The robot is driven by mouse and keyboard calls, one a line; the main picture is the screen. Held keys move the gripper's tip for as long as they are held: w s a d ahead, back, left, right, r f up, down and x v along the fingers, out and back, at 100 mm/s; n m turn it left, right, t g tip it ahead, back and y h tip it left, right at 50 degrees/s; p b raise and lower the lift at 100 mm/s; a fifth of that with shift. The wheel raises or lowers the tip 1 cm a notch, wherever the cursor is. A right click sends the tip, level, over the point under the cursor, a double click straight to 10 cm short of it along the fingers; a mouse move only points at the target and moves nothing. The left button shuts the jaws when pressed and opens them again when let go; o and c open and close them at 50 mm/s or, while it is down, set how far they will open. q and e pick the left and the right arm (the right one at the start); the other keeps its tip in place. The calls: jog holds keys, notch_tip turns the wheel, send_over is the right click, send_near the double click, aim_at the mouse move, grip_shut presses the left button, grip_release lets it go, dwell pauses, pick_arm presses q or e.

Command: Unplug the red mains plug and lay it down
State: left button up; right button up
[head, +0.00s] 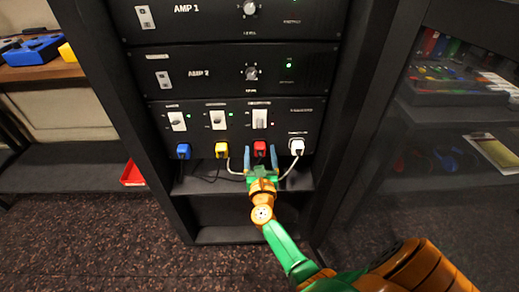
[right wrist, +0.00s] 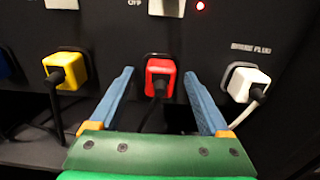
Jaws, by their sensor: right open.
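The red mains plug (head: 259,149) sits in its socket in the lower panel of the rack, with a dark cable hanging from it. It also shows in the right wrist view (right wrist: 161,78). My right gripper (head: 260,158) is open in front of it. In the right wrist view its blue fingers (right wrist: 159,88) stand one on each side of the red plug, with a gap on both sides. A switch (head: 260,118) is above the red plug, and a red light (right wrist: 200,6) glows beside it. My left gripper is not in view.
A yellow plug (head: 222,149) and a blue plug (head: 183,150) sit to the left, and a white plug (head: 296,147) close to the right. White cables hang near my fingers. A shelf (head: 200,185) lies below the panel, mostly clear.

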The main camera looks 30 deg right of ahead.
aim_at(260, 153)
dwell(0.4)
grip_shut()
jog(key=shift+v, duration=0.8)
jog(key=shift+p+v, duration=0.35)
jog(key=shift+v, duration=1.9)
